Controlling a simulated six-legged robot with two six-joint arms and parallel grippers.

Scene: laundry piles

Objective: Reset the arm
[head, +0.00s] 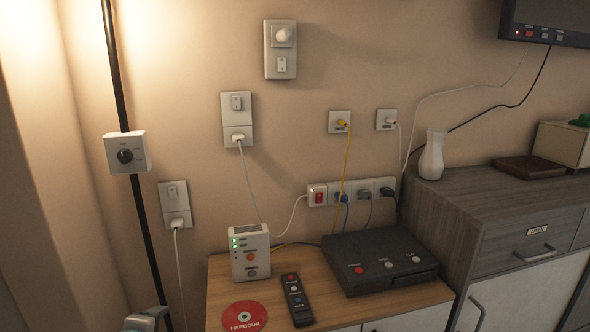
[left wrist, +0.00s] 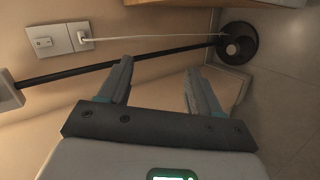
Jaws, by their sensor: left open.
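My left gripper (left wrist: 160,88) is open and empty in the left wrist view, its two grey fingers spread apart. Beyond its fingers are the wall, a black pole (left wrist: 60,76) and the floor. In the head view only a small grey part of my left arm shows at the bottom edge, left of the wooden cabinet. My right gripper is in neither view.
A wooden cabinet (head: 218,292) carries a black box (head: 378,258), a white device (head: 249,252), a remote (head: 297,300) and a red disc (head: 244,317). A grey cabinet (head: 447,215) with a white vase (head: 431,156) stands right. Cables hang from wall sockets. The pole's round base (left wrist: 238,43) rests on the floor.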

